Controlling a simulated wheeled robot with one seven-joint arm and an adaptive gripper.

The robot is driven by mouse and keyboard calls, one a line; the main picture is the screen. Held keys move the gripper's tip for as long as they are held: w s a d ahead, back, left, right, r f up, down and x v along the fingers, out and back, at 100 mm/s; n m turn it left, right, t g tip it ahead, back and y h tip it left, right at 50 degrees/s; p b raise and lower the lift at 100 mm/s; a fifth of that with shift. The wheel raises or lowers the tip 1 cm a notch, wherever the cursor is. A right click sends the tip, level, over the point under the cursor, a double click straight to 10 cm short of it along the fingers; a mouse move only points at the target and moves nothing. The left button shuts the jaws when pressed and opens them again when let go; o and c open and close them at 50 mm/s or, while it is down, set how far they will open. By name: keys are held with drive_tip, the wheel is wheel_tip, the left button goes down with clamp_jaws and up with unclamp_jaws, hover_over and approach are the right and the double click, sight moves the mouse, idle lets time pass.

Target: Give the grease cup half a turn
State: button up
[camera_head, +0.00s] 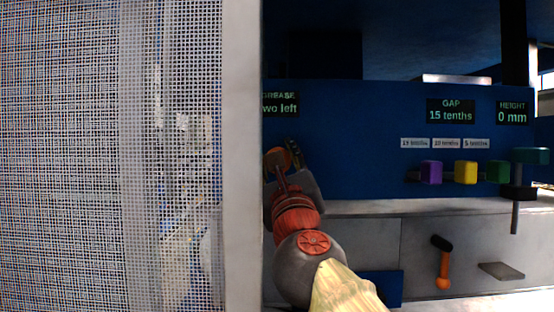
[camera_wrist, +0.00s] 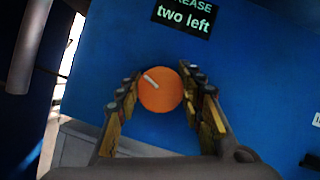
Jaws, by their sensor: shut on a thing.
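The grease cup (camera_wrist: 160,92) is a round orange cap with a white line on its face, set against the blue panel. In the wrist view the line slants from upper left toward the middle. My gripper (camera_wrist: 163,98) has its two fingers on either side of the cap, shut on it. In the head view the orange cup (camera_head: 277,158) shows partly behind my gripper (camera_head: 288,160). A black sign (camera_wrist: 185,15) above the cup reads "two left"; the same sign shows in the head view (camera_head: 280,102), cut off by the guard's edge.
A mesh guard with a grey post (camera_head: 242,150) stands close left of my arm. To the right are purple (camera_head: 431,172), yellow (camera_head: 466,172) and green (camera_head: 498,172) blocks under small labels. An orange-handled tool (camera_head: 443,265) is at the lower right.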

drive_tip(key=shift+f, duration=0.1)
drive_tip(key=o, duration=1.1)
drive_tip(key=shift+o, duration=0.3)
drive_tip(key=v, duration=0.7)
drive_tip(key=shift+s, duration=0.2)
